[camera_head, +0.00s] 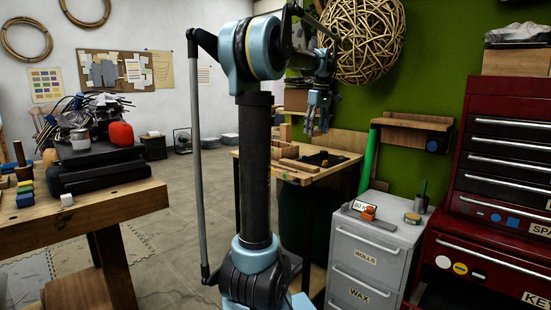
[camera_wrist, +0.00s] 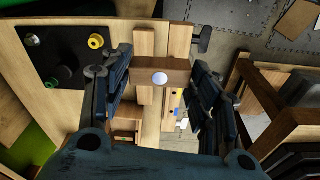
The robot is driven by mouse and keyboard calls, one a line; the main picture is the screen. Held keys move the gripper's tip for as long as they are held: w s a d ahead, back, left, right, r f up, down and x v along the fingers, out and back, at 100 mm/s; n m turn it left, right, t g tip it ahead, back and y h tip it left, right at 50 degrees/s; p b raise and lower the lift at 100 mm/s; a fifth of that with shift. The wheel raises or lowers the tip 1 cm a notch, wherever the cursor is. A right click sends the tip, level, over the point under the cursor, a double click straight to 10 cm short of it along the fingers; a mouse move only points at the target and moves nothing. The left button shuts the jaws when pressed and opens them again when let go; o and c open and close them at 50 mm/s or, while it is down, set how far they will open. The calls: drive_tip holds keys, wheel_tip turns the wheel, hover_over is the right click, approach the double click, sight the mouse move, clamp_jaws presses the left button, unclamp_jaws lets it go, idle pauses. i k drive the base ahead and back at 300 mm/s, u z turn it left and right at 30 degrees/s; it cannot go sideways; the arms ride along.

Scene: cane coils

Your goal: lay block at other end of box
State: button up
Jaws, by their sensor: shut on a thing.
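My gripper (camera_head: 321,112) hangs above the far workbench in the head view. In the wrist view its two dark fingers (camera_wrist: 160,74) are shut on a wooden block (camera_wrist: 174,80) with a white round spot on its face. The block lies crosswise between the fingers. The box also shows at the bench's front edge in the head view (camera_head: 294,166). The block hides part of the box. I cannot tell whether the block touches it.
A black mat (camera_wrist: 58,50) with a yellow ring (camera_wrist: 96,41) and small round pieces lies left of the box. A grey drawer cabinet (camera_head: 370,250) and a red tool chest (camera_head: 490,190) stand right of the bench. Another bench (camera_head: 110,208) stands at left.

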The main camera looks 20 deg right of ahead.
sight(287, 157)
drive_tip(key=i, duration=0.95)
